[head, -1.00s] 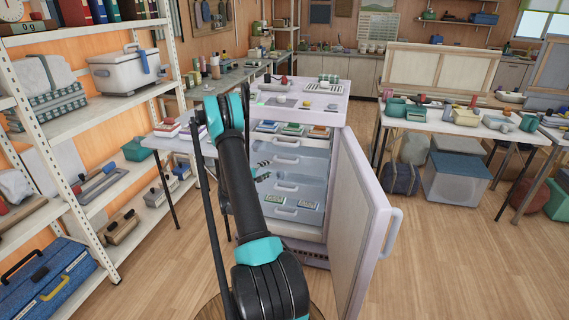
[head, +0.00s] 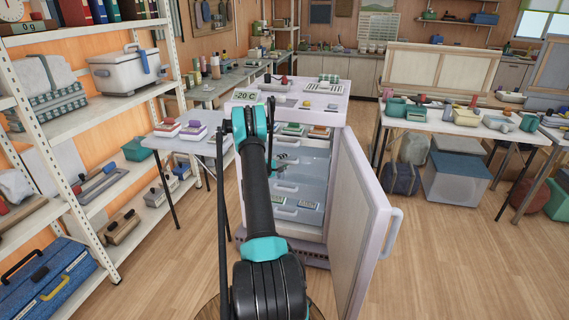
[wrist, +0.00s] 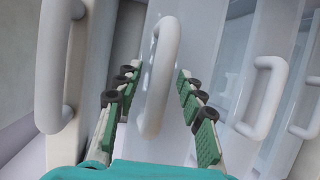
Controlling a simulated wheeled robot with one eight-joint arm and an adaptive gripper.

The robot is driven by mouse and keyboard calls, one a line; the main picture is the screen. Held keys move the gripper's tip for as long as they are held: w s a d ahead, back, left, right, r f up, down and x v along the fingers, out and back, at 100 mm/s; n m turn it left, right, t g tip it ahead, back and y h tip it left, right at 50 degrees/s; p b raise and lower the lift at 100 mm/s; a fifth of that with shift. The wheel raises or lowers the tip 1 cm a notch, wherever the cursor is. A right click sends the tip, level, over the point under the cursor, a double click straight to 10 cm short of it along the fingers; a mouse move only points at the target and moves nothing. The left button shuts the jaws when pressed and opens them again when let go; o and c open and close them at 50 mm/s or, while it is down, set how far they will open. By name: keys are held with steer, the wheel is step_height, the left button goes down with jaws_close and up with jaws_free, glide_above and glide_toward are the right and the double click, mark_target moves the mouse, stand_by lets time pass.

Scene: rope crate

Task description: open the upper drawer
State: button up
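A pale freezer cabinet (head: 340,88) stands in the middle of the head view with stacked drawers (head: 312,165) inside. My arm hides their left side. My gripper (head: 283,160) is at the upper part of the drawer stack, small and partly hidden. In the wrist view my gripper (wrist: 158,110) is open, its green-padded fingers on either side of a white drawer handle (wrist: 160,75). I see gaps between pads and handle. Another handle (wrist: 52,65) is to the left, and further handles (wrist: 262,95) are to the right. I cannot tell for certain which drawer the middle handle belongs to.
The freezer door (head: 358,225) stands wide open to the right, close to my arm. A shelf rack (head: 75,125) fills the left side. A small table (head: 185,145) is left of the freezer and a loaded table (head: 455,128) is to the right.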

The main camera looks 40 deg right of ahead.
jaws_close()
steer(key=shift+a, duration=0.1)
stand_by(0.5)
